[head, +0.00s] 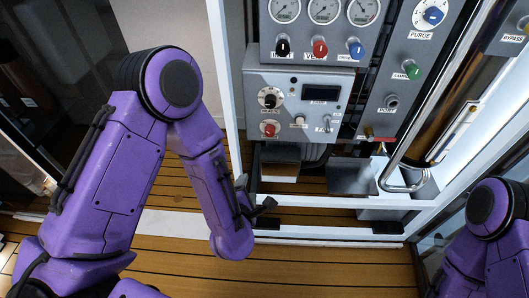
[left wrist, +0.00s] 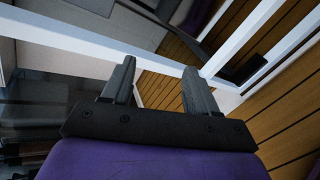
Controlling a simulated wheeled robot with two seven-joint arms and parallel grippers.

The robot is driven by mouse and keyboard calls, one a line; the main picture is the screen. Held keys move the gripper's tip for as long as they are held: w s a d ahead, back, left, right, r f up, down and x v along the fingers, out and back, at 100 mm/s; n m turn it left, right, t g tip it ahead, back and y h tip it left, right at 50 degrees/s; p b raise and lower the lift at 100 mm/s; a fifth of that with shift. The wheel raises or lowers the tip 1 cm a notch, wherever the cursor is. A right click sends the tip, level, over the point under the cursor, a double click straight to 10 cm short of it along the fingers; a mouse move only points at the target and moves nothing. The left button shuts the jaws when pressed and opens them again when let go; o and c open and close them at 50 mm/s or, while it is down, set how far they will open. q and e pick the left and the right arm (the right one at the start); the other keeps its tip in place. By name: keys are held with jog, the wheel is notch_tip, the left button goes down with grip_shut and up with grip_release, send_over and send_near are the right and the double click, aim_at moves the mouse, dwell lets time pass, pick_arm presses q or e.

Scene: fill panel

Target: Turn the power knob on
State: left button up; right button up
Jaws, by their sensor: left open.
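The grey control box (head: 300,85) on the panel carries a black knob (head: 270,98) on a round dial and a red knob (head: 270,129) below it. A small display (head: 321,93) and small switches sit beside them. The labels are too small to read, so I cannot tell which is the power knob. My left gripper (head: 263,205) is below the box, apart from it, near the lower cabinet frame. In the left wrist view its two fingers (left wrist: 160,78) are spread with nothing between them. My right gripper is out of view; only part of the right arm shows.
Above the box are several gauges (head: 324,10) and black, red and blue knobs. A blue purge knob (head: 433,15) and a green knob (head: 413,71) sit to the right. A white frame post (head: 224,70) stands left of the panel. Pipes (head: 408,150) run at right.

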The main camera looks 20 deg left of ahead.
pick_arm(q)
jog(key=w+d+r+n+t+b, duration=0.2)
jog(key=w+d+n, duration=0.1)
jog(key=n, duration=0.3)
jog(key=n+t+y+b, duration=0.2)
jog(key=n+t, duration=0.1)
jog(key=n, duration=0.5)
send_near(270, 133)
jog(key=x, duration=0.8)
jog(key=shift+w+r, duration=0.1)
jog(key=shift+w, duration=0.05)
jog(key=shift+w+a, duration=0.2)
jog(key=shift+w, duration=0.35)
jog(key=c, duration=1.1)
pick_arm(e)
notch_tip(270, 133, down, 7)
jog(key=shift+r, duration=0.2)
